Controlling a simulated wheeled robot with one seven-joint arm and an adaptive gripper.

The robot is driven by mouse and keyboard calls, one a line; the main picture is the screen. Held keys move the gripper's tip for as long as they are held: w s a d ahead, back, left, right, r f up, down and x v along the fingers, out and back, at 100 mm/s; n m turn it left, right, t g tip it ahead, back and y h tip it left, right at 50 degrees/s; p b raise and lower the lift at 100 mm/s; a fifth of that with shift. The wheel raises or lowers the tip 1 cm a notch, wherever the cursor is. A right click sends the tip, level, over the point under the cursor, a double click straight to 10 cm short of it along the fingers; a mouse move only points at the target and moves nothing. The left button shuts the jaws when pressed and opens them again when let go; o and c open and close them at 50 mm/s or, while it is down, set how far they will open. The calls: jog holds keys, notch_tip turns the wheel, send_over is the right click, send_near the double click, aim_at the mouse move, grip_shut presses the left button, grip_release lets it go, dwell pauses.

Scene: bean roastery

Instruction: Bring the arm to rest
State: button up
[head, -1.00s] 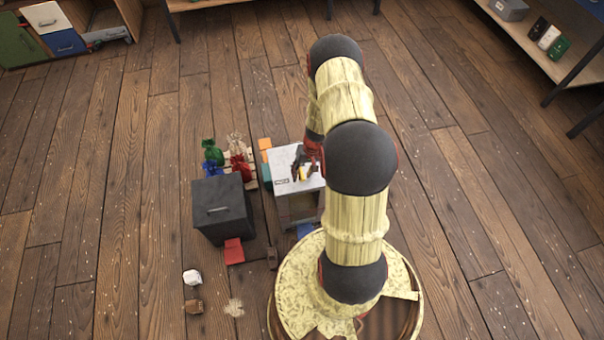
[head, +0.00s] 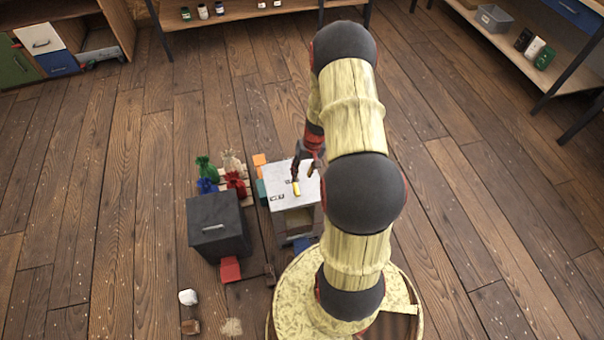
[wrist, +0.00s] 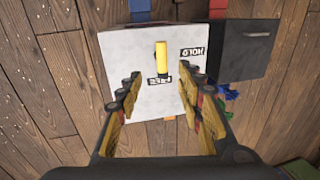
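My gripper (head: 307,172) hangs from the arm over the white-topped cabinet (head: 283,173). In the wrist view my gripper (wrist: 163,88) is open, its two fingers wide apart with nothing between them. A small yellow cylinder (head: 296,188) is on the white top, apart from the fingers. In the wrist view the yellow cylinder (wrist: 161,57) lies beyond the fingertips, close to one of two dark printed labels. My arm is bent and raised above my base, and it hides part of the cabinet's right side.
A dark grey box (head: 219,226) with a handle stands left of the cabinet. Several coloured sacks (head: 205,167) are behind it. A red block (head: 230,269), a white item (head: 188,297) and a brown item (head: 190,327) are on the floor. Shelves (head: 535,50) line the back; open floor lies left and right.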

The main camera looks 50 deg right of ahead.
dwell(0.4)
jog(key=s+a+r+m+g+y, duration=0.1)
jog(key=s+a+r+m+g, duration=0.15)
jog(key=s+a, duration=0.25)
jog(key=s+a+r+n+t+h, duration=0.1)
jog(key=s+a+r+n+t, duration=0.1)
jog(key=a+r, duration=0.6)
jog(key=s+a+r+n+t+h, duration=0.1)
jog(key=a+r, duration=0.7)
jog(key=r, duration=1.2)
jog(key=s+a+r+n+t, duration=0.4)
jog(key=a+r+n, duration=0.2)
jog(key=r, duration=0.9)
jog(key=shift+s+a+h+p, duration=0.35)
jog(key=shift+a+h+p, duration=0.05)
jog(key=shift+a, duration=0.7)
